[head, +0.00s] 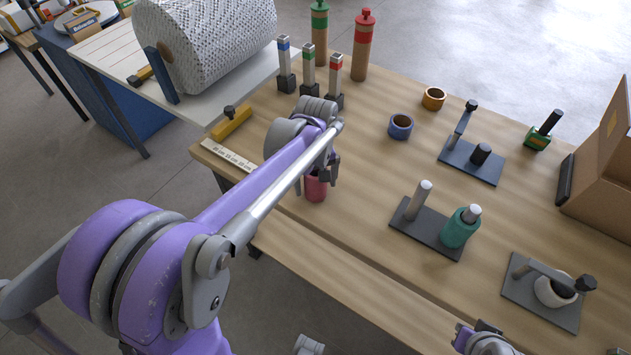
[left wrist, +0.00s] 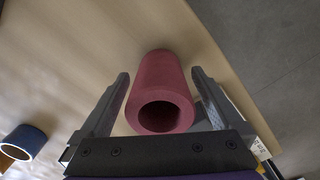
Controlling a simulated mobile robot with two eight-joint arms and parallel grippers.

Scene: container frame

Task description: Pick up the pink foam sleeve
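The pink foam sleeve (head: 316,187) is a short, dark pink hollow tube standing upright on the wooden table near its front left edge. My left gripper (head: 327,168) is over it and hides part of it in the head view. In the left wrist view the sleeve (left wrist: 160,85) lies between the two open fingers, with a small gap on each side. The left gripper is open and holds nothing. A purple and grey part of my right arm shows at the bottom edge of the head view, and its finger state cannot be made out.
A blue ring (head: 400,126) and an orange ring (head: 433,98) stand on the table (head: 365,205). Dark plates with posts, one holding a green sleeve (head: 460,228), are to the right. Several coloured posts stand at the back. A cardboard box (head: 603,170) is at far right.

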